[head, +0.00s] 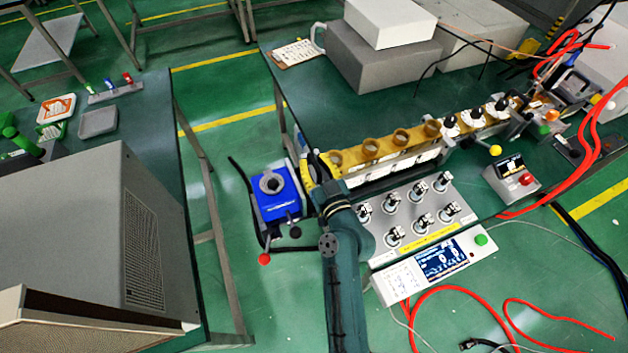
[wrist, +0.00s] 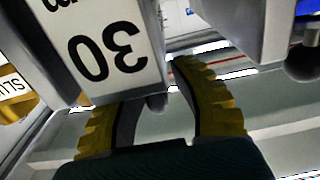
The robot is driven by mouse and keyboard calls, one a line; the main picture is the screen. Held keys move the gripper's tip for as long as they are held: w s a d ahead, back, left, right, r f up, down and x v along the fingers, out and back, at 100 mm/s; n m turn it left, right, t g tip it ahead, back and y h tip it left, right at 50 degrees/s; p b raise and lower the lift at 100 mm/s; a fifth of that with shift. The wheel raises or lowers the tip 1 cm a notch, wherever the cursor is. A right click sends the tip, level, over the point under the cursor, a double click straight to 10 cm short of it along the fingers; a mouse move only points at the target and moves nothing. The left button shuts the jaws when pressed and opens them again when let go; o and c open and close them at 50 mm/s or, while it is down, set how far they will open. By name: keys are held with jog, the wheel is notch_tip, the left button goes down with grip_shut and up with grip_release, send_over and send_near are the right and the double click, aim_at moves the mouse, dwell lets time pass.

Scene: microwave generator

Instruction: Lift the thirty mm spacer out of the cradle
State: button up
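The white spacer marked 30 (wrist: 82,32) fills the upper left of the wrist view, its number upside down. It sits between grey walls of what looks like the cradle (wrist: 230,35). My gripper (wrist: 150,95) has yellow ribbed fingers with dark pads. The fingers are apart, and bare grey surface shows between them. They are at the spacer's near end; the left fingertip is hidden behind its edge, and I cannot tell whether they touch it. In the head view my gripper (head: 316,176) is at the left end of the ochre-topped row, and the spacer cannot be made out.
A blue fixture (head: 275,205) stands just left of my gripper. A grey plate with several upright connectors (head: 412,232) and a display box (head: 432,265) lie to the right. An ochre rail with rings (head: 395,150) runs back right. Red cables cross the right side.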

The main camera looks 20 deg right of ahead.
grip_shut()
jog(key=shift+r, duration=0.2)
